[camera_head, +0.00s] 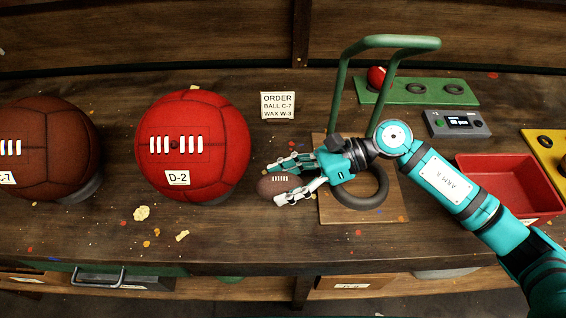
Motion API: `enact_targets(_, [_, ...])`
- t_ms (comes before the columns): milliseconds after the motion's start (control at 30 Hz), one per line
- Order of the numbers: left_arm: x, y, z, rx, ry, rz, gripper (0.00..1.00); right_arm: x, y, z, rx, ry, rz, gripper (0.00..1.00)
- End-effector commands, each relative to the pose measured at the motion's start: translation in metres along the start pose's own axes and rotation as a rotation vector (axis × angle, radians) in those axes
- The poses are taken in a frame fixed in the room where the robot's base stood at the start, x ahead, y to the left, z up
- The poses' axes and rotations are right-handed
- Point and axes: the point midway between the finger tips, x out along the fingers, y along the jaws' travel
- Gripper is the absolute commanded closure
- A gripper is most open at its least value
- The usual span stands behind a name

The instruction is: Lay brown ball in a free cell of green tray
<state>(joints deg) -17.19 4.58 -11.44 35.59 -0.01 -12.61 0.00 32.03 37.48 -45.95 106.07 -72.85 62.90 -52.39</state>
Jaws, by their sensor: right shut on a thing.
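My right gripper (275,183) is shut on a small brown ball (268,187) with white lacing. It holds the ball left of the wooden board, over the middle of the table; I cannot tell its exact height. The green tray (398,98) lies at the back right, behind a green hoop frame. A small red ball (376,76) sits at its left end. The middle cell (416,88) and right cell (455,88) show dark rings and are empty. My left gripper is not in view.
A green hoop frame (390,42) stands on a wooden board (334,212) with a black ring. A grey display box (456,124), red bin (505,170) and yellow tray (541,157) are at right. Large red (215,140) and brown (55,125) balls stand left.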

Motion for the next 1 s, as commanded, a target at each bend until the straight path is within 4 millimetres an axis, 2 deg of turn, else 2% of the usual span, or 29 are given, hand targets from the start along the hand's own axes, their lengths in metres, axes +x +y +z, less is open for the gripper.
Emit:
enact_targets(33, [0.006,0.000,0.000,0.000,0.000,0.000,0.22,0.002,0.015,-0.005,-0.001,0.001,0.002,0.85])
enact_targets(200, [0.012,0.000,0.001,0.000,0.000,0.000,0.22,0.006,0.053,-0.006,-0.001,0.000,0.000,0.85])
enact_targets(433, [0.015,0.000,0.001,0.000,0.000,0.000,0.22,0.009,0.079,-0.006,-0.001,-0.001,-0.001,0.85])
enact_targets(600, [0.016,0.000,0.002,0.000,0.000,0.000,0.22,0.009,0.083,-0.005,0.000,-0.002,-0.003,0.85])
enact_targets(767, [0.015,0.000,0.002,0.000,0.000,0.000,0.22,0.002,0.076,-0.001,0.017,-0.013,-0.042,0.85])
enact_targets(867, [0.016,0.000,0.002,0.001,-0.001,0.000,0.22,-0.012,0.064,0.003,0.050,-0.030,-0.119,0.85])
enact_targets(1000, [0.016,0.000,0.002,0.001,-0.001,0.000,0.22,-0.049,0.042,0.002,0.124,-0.064,-0.284,0.85])
